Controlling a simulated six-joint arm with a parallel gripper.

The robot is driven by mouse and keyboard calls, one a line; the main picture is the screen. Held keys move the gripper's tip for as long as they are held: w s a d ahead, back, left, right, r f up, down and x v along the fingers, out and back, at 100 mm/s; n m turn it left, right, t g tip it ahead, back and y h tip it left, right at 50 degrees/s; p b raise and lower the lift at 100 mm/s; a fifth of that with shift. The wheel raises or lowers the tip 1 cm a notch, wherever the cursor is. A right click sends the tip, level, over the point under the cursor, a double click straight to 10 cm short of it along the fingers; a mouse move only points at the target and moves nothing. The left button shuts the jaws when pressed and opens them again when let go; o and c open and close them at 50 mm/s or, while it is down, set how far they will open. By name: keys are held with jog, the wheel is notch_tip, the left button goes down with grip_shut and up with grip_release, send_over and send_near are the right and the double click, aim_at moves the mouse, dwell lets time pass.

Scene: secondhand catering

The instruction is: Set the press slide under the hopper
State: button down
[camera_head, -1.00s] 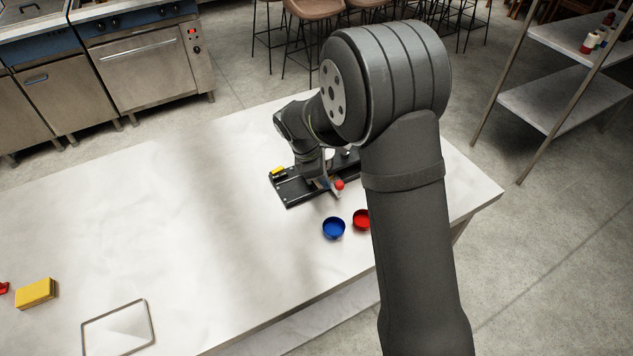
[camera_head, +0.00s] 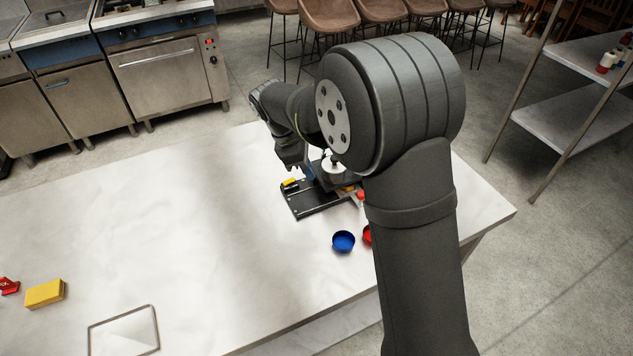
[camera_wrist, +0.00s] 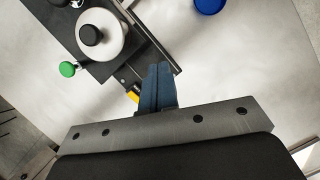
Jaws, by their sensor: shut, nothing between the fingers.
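The press (camera_head: 305,203) stands on the table on a flat black base. A white round part with a black knob, possibly the hopper's top, stands over it (camera_head: 333,168); it also shows in the wrist view (camera_wrist: 103,42). A red knob (camera_head: 361,195), apparently on the slide, is at the press's front right. Most of the slide is hidden, so I cannot tell whether it is under the hopper. My gripper (camera_head: 309,172) is at the press's back left, its blue fingers together and empty; they also show in the wrist view (camera_wrist: 158,75).
A blue bowl (camera_head: 343,242) and a partly hidden red bowl (camera_head: 367,236) stand in front of the press. A yellow piece (camera_head: 290,182) is at the base's left end. A yellow block (camera_head: 44,293) and a framed plate (camera_head: 124,332) lie left. The table's middle is clear.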

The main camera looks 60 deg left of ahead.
jog(key=w+d+m+g, duration=0.1)
jog(key=w+g, duration=0.1)
jog(key=w, duration=0.2)
jog(key=w+d+f+m+g, duration=0.1)
jog(key=w+m+g, duration=0.1)
jog(key=w, duration=0.3)
jog(key=w+d+m+g, duration=0.1)
jog(key=w+m+g, duration=0.1)
jog(key=w, duration=0.2)
jog(key=shift+w+d+f, duration=0.2)
jog(key=shift+d+f, duration=0.05)
jog(key=shift+d, duration=0.05)
jog(key=w+d+m+g+y, duration=0.4)
jog(key=w+m+y, duration=0.1)
jog(key=w, duration=0.8)
jog(key=x, duration=0.9)
jog(key=shift+s+a, duration=0.35)
jog(key=shift+s+d, duration=0.1)
jog(key=shift+s, duration=0.5)
jog(key=shift+s+d, duration=0.15)
jog(key=shift+s, duration=0.5)
jog(key=shift+s+d, duration=0.1)
jog(key=shift+s, duration=0.5)
jog(key=shift+s, duration=0.1)
